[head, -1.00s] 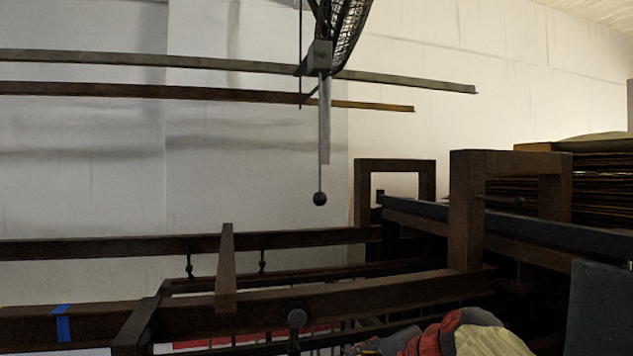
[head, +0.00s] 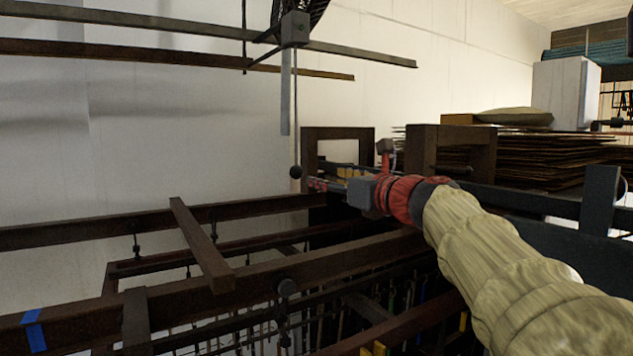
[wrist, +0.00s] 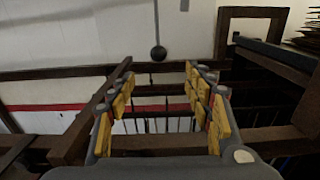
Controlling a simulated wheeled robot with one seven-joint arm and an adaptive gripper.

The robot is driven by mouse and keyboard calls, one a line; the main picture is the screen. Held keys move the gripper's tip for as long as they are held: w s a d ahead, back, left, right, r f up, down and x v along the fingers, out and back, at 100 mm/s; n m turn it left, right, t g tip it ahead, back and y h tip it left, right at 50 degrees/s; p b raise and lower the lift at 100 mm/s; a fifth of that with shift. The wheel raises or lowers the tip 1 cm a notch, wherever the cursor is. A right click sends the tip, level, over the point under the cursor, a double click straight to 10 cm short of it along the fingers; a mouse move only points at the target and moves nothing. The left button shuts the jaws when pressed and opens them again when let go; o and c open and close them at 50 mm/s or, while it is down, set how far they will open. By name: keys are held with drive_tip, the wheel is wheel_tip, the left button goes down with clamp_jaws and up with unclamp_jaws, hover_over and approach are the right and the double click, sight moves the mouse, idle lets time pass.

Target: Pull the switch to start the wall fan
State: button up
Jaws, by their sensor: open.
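The wall fan (head: 303,12) shows only its dark cage at the top of the head view. A grey switch box (head: 295,28) hangs below it, with a pale flat strip and a thin pull cord ending in a dark ball (head: 296,172). The ball also shows in the wrist view (wrist: 158,53), above and beyond the fingers. My gripper (head: 320,185) is just right of and slightly below the ball in the head view. In the wrist view its yellow-padded fingers (wrist: 165,100) are spread apart with nothing between them.
Dark rack beams (head: 260,280) run below the ball, with a slanted post (head: 202,245) at left. Square wooden frames (head: 450,135) and stacked sheets (head: 530,160) stand at right. Two long rails (head: 150,57) cross the wall. The space around the ball looks clear.

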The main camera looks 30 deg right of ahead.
sight(300, 173)
drive_tip(key=w, duration=0.4)
drive_tip(key=w+p, duration=0.1)
drive_tip(key=w, duration=0.4)
drive_tip(key=w+p, duration=0.1)
drive_tip(key=w, duration=0.3)
drive_tip(key=shift+w+a, duration=0.4)
drive_tip(key=shift+c, duration=1.4)
drive_tip(key=c, duration=1)
drive_tip(key=shift+o, duration=0.2)
